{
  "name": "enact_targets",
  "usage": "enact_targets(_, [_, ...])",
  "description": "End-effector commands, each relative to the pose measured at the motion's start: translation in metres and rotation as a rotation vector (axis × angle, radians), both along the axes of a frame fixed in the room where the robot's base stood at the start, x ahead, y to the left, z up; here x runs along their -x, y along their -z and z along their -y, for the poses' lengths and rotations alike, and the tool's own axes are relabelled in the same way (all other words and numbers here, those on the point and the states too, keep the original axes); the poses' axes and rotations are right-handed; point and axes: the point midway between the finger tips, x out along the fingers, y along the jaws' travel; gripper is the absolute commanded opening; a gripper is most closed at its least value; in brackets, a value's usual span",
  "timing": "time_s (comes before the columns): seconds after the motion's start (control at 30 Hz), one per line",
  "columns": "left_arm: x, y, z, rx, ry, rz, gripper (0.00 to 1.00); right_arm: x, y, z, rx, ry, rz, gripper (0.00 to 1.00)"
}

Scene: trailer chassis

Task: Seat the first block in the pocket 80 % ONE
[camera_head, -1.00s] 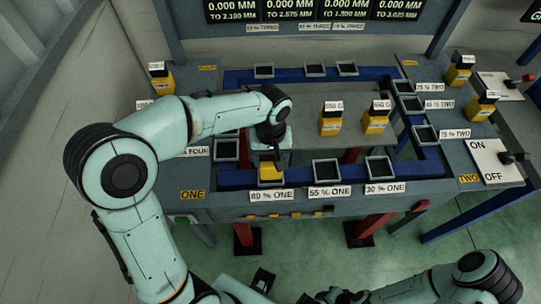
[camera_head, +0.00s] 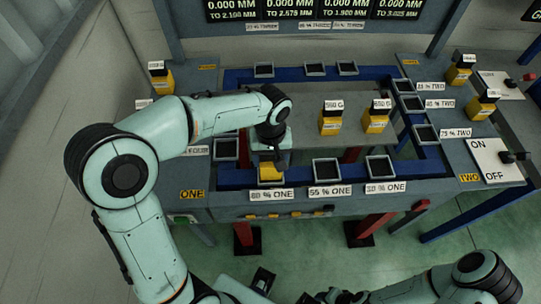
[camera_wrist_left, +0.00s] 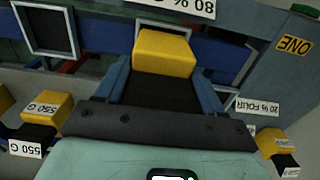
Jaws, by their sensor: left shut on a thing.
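The first block, a yellow block (camera_head: 270,173), is at the pocket labelled 80 % ONE (camera_head: 271,194) on the near side of the table. My left gripper (camera_head: 269,156) comes down over it and is shut on it. In the left wrist view the block (camera_wrist_left: 165,50) sits between the two blue fingers, and part of the 80 % ONE label (camera_wrist_left: 183,6) shows upside down behind it. The block hides most of the pocket, so I cannot tell how deep it sits. Part of my right arm shows at the lower right, but its gripper cannot be made out.
Empty pockets 55 % ONE (camera_head: 326,169) and 30 % ONE (camera_head: 380,167) lie to the right. Two yellow 550 G blocks (camera_head: 331,122) (camera_head: 376,120) stand on the middle plate. Other blocks stand at the right (camera_head: 481,108) and far left (camera_head: 160,78). A switch panel (camera_head: 497,160) is at right.

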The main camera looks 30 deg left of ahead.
Motion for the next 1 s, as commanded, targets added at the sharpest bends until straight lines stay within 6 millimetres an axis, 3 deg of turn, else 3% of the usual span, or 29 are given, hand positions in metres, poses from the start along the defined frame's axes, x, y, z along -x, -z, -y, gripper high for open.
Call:
enact_targets(0.87, [-0.001,0.019,0.0,0.0,0.0,0.004,0.0,0.007,0.015,0.0,0.0,0.0,-0.008,0.43])
enact_targets(0.9, [-0.001,0.018,0.0,0.001,0.0,0.004,0.81,0.006,0.014,0.0,0.0,0.0,-0.008,0.43])
enact_targets(0.97, [-0.001,0.018,0.0,0.0,0.0,0.004,0.97,0.006,0.014,0.0,0.0,0.0,-0.007,0.43])
enact_targets(1.0, [-0.001,0.018,0.0,0.0,0.0,0.004,0.97,0.006,0.014,0.0,0.0,0.0,-0.007,0.43])
